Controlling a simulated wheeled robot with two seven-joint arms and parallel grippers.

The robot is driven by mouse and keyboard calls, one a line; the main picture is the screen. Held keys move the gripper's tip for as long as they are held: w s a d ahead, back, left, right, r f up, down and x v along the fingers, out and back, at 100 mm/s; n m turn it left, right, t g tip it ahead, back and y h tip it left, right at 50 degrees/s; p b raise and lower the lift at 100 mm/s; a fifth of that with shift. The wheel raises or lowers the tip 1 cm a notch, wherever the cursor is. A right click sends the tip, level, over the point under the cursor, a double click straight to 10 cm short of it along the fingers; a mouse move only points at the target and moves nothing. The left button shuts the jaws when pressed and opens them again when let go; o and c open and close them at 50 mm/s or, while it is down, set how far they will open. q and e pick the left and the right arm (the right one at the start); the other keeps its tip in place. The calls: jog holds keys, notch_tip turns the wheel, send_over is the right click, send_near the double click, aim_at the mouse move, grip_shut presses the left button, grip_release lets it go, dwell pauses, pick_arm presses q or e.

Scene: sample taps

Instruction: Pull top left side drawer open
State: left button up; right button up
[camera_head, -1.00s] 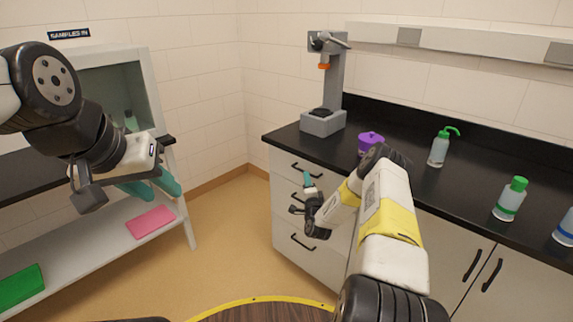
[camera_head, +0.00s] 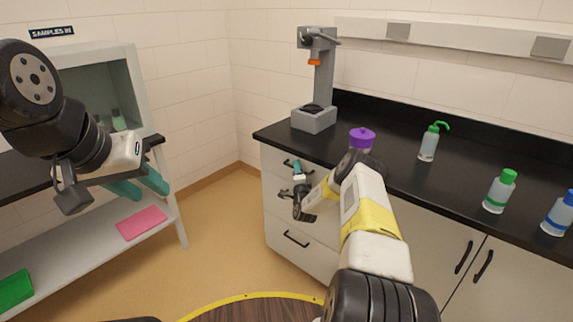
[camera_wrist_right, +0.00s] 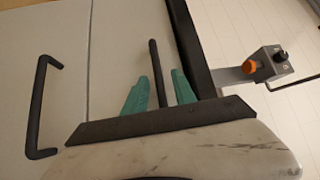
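The top drawer (camera_wrist_right: 120,60) is the uppermost of a stack at the left end of the black-topped counter, and its front looks flush. Its dark bar handle (camera_wrist_right: 155,65) stands between the two teal fingers of my right gripper (camera_wrist_right: 160,92) in the right wrist view. The fingers are apart, with a gap seen on each side of the bar. In the head view my right gripper (camera_head: 298,168) is at the top drawer front and partly covers the handle. My left gripper (camera_head: 138,187) is open and empty, near the shelf at the left.
Lower drawer handles (camera_head: 296,239) show below, one also in the wrist view (camera_wrist_right: 38,105). On the counter (camera_head: 395,155) stand a grey press (camera_head: 314,119), a purple-lidded jar (camera_head: 361,139) and several bottles (camera_head: 428,145). A white shelf unit (camera_head: 165,215) stands left; floor between is clear.

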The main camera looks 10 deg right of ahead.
jog(key=shift+c, duration=0.3)
grip_shut()
dwell(1.1)
